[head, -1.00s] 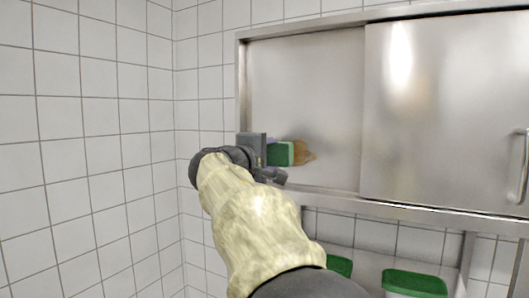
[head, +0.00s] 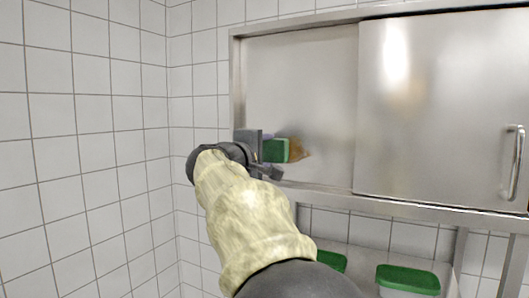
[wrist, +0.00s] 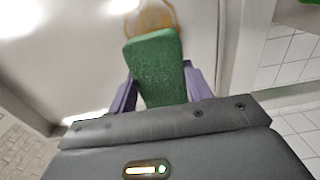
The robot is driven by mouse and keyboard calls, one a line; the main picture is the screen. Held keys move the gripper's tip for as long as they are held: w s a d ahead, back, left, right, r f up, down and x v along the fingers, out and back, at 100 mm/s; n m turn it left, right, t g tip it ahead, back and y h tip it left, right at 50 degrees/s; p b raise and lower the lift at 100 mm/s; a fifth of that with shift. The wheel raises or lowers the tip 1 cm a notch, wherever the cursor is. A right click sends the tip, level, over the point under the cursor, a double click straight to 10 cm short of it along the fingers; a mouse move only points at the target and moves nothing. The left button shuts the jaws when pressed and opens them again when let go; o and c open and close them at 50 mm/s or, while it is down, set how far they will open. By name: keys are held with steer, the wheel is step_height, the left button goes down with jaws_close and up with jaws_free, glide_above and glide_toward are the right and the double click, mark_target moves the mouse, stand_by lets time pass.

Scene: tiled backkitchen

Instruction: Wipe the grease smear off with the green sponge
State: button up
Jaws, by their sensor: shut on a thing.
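The green sponge (head: 277,151) is held between the fingers of my gripper (head: 262,152), in front of the steel cabinet's left panel. In the wrist view the sponge (wrist: 155,68) stands out between two purple fingers, and my gripper (wrist: 158,92) is shut on it. The brown-orange grease smear (head: 297,149) is on the panel just right of the sponge. In the wrist view the smear (wrist: 153,14) shows beyond the sponge's far end, partly hidden by it. I cannot tell whether the sponge touches the panel.
The steel cabinet (head: 310,75) has a sliding door (head: 430,120) with a vertical handle (head: 514,163) at right. Its lower frame edge runs under the panel. Green-lidded containers (head: 408,279) stand below. A white tiled wall (head: 95,130) is at left.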

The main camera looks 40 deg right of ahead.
mark_target(280, 152)
steer(key=shift+x, duration=0.75)
steer(key=shift+s+d+f+b, duration=0.1)
steer(key=shift+s+d+b, duration=0.2)
steer(key=shift+s+b, duration=0.4)
steer(key=shift+s+d+b, duration=0.15)
steer(key=shift+s+d, duration=0.05)
steer(key=shift+s, duration=0.3)
steer(key=shift+s+d+b, duration=0.15)
steer(key=shift+s, duration=0.35)
steer(key=shift+s+d+b, duration=0.25)
steer(key=shift+s+b, duration=0.1)
steer(key=shift+s, duration=0.1)
steer(key=shift+s+d+b, duration=0.2)
steer(key=shift+s+d, duration=0.05)
steer(key=shift+s, duration=0.3)
steer(key=shift+s+d+b, duration=0.2)
steer(key=shift+s+d, duration=0.05)
steer(key=shift+s, duration=0.35)
